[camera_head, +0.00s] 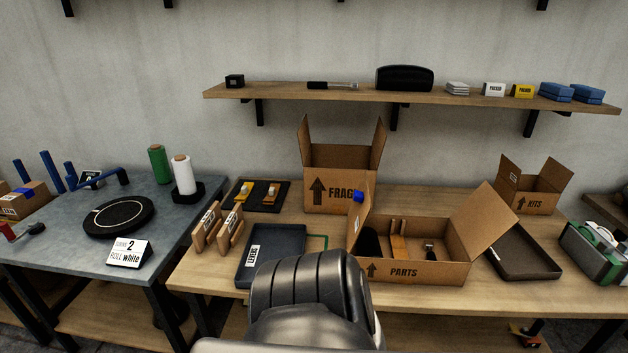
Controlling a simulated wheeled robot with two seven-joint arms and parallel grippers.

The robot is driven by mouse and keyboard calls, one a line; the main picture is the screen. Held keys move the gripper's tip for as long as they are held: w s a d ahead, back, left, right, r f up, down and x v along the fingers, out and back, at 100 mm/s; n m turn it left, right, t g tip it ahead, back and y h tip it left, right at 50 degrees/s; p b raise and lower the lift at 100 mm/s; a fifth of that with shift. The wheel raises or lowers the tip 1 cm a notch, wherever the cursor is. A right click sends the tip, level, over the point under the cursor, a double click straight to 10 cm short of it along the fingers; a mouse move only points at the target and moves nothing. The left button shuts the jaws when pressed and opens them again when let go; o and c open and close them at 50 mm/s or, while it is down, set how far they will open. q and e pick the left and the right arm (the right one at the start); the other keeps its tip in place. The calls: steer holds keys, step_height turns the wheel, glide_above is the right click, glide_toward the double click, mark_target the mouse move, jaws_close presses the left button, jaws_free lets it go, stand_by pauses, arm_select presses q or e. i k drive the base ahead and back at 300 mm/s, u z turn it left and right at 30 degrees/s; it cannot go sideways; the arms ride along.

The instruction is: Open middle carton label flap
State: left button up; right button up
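Three open brown cartons stand on the wooden table. The PARTS carton (440,272) is the middle one from left to right, with its left flap (360,222) standing up and its right flap (483,222) leaning outward. It holds a brown item, a dark item and a small tool. A small blue thing (358,196) shows at the left flap; I cannot tell what it is. The carton marked FRAG (340,165) stands behind, its label partly hidden, with side flaps upright. The KITS carton (530,195) is at the right. Neither gripper is visible.
A large dark ribbed shape (310,285) fills the bottom middle and hides the table's front edge. A black tray (272,255) and wooden blocks (215,228) lie left of the PARTS carton; a dark tray (525,252) lies right. A shelf (300,90) spans the wall.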

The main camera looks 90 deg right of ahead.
mark_target(360, 209)
steer(key=z, duration=3.05)
steer(key=k, duration=0.6)
steer(key=z, duration=0.95)
steer(key=i, duration=1.05)
steer(key=u, duration=0.2)
